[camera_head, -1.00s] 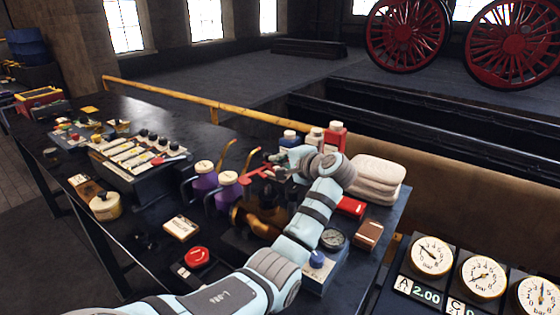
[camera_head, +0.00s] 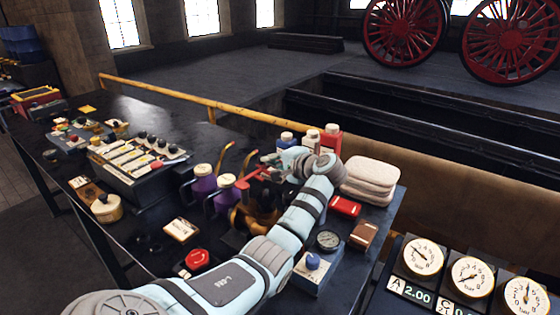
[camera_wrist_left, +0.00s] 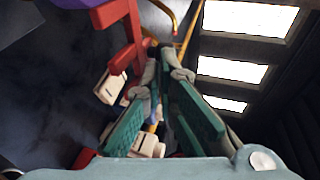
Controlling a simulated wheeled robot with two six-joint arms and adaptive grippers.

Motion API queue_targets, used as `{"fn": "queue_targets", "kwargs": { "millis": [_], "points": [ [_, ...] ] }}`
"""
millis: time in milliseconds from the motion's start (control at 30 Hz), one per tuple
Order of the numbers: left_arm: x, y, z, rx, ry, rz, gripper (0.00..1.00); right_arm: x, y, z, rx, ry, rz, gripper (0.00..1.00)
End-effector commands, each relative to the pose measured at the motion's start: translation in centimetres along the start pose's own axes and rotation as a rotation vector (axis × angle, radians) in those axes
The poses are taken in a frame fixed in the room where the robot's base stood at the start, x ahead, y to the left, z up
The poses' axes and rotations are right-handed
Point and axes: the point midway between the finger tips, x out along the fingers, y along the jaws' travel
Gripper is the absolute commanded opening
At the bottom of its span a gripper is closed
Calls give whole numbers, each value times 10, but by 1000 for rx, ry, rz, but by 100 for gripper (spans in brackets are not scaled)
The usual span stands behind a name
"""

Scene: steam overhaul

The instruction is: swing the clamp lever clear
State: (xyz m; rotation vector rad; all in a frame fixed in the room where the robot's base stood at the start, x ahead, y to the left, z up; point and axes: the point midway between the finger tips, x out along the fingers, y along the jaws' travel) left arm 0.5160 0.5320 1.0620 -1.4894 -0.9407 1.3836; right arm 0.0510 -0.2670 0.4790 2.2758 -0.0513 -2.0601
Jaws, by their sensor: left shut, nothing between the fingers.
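The red clamp lever (camera_head: 254,174) sticks out above a brass-coloured clamp body (camera_head: 262,212) on the dark bench, beside two purple jugs. My left gripper (camera_head: 270,160) is at the lever's right end, just above the brass body. In the left wrist view the teal fingers (camera_wrist_left: 160,58) converge with their tips together and nothing between them. The red lever (camera_wrist_left: 117,50) runs along the left of the fingertips there; I cannot tell whether they touch it. My forearm hides part of the clamp body. My right gripper is not in view.
Purple jugs (camera_head: 222,192) stand close left of the clamp. Bottles (camera_head: 330,140) and folded towels (camera_head: 370,178) lie behind and right of my wrist. A gauge box (camera_head: 316,270) and a red button (camera_head: 197,259) are near the front. A yellow rail (camera_head: 190,100) runs along the back.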

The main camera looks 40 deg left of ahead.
Motion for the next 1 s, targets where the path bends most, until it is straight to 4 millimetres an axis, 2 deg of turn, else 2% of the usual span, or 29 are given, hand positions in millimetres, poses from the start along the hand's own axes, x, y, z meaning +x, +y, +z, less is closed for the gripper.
{"fn": "queue_targets", "kwargs": {
  "millis": [167, 267, 400, 600, 700, 833, 1000],
  "points": [
    [-1, 2, -2, 3, 3, 3, 0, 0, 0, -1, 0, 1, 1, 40],
    [-9, 2, -2, 4, 3, 3, 0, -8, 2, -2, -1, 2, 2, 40],
    [-40, 5, -2, 3, 3, 4, 0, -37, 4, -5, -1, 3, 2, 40],
    [-98, 13, -4, -2, 4, 4, 0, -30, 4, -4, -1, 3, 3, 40],
    [-121, 13, -4, -1, 2, 3, 0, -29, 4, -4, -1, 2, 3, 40],
    [-136, 13, -4, -1, 1, 1, 0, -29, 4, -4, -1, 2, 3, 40],
    [-139, 12, -4, 0, -1, -1, 0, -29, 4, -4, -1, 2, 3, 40]
  ]
}}
